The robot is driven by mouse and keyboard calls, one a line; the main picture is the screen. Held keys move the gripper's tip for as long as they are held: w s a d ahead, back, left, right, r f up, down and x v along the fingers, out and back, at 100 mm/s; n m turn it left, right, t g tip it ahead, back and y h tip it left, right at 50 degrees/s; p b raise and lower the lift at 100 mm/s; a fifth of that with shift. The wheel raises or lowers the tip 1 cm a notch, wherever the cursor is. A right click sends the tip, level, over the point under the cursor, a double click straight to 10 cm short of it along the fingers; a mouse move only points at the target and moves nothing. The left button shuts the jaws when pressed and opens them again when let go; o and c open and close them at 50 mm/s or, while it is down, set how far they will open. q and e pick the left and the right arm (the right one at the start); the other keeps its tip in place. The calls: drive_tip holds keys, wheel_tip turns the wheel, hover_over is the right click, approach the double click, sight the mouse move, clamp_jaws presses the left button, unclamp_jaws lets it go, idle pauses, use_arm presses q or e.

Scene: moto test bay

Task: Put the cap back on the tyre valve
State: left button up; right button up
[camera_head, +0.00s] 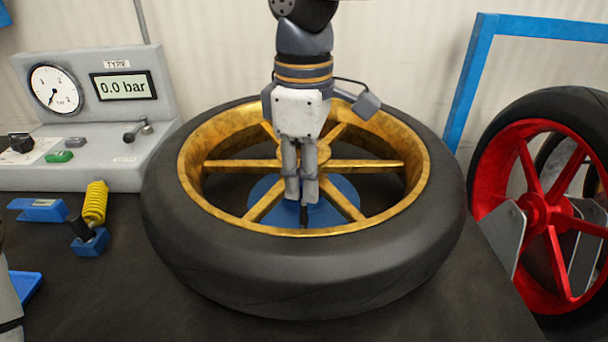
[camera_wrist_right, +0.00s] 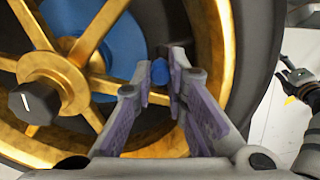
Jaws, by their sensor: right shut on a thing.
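The wheel has a black tyre (camera_head: 300,275) and a gold rim (camera_head: 222,212), and lies flat on the bench. My right gripper (camera_head: 303,198) points down inside the front part of the rim. It is shut on a small blue cap (camera_wrist_right: 159,72), which shows between its fingertips in the right wrist view. In the head view the fingers hide the cap. A thin dark stem (camera_head: 304,216), seemingly the tyre valve, shows just below the fingertips. I cannot tell whether cap and valve touch. Only a grey part of my left arm shows at the left edge.
A grey gauge station (camera_head: 100,172) reading 0.0 bar stands at the back left. A yellow coiled hose (camera_head: 95,203) and a blue holder (camera_head: 38,210) are in front of it. A red-rimmed wheel (camera_head: 545,215) stands at the right. The front of the dark bench is clear.

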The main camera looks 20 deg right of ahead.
drive_tip(key=o, duration=0.8)
drive_tip(key=shift+c, duration=0.2)
drive_tip(key=shift+o, duration=0.3)
drive_tip(key=o, duration=0.4)
drive_tip(key=shift+r, duration=3.5)
clamp_jaws()
